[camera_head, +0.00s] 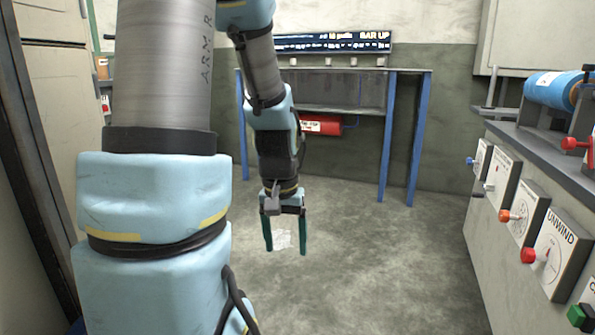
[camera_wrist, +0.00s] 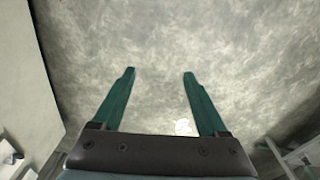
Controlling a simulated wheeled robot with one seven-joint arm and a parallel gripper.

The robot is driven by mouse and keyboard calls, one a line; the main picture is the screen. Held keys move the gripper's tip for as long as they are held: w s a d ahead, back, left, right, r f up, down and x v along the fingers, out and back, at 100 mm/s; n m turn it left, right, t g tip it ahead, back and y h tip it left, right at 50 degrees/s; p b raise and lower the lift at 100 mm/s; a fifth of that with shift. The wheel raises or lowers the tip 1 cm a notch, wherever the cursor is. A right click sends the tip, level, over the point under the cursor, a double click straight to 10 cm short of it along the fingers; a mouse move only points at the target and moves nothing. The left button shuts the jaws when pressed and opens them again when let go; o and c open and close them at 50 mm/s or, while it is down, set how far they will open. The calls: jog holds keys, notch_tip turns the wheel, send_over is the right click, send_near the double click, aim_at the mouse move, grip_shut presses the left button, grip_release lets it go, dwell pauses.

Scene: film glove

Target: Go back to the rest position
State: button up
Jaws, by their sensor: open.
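My gripper (camera_head: 285,248) hangs pointing down in the middle of the head view, over the grey floor. Its two green fingers are apart with nothing between them. The wrist view also shows my gripper (camera_wrist: 159,72) open and empty above the bare floor. A small pale patch (camera_wrist: 184,127) shows on the floor beside the right finger's base in the wrist view. In the head view a whitish patch (camera_head: 283,239) shows between the fingers, on the floor behind them.
A machine counter with knobs, including a panel marked UNWIND (camera_head: 556,256), lines the right. A pale cabinet (camera_head: 60,110) stands at left. The middle floor (camera_head: 380,270) is clear.

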jog(key=s+a+r+n+t, duration=0.1)
jog(key=s+a, duration=0.2)
jog(key=a, duration=0.1)
notch_tip(320, 180, up, 36)
jog(key=p, duration=3.5)
jog(key=shift+f, duration=0.15)
jog(key=shift+a, duration=0.1)
jog(key=shift+c, duration=0.2)
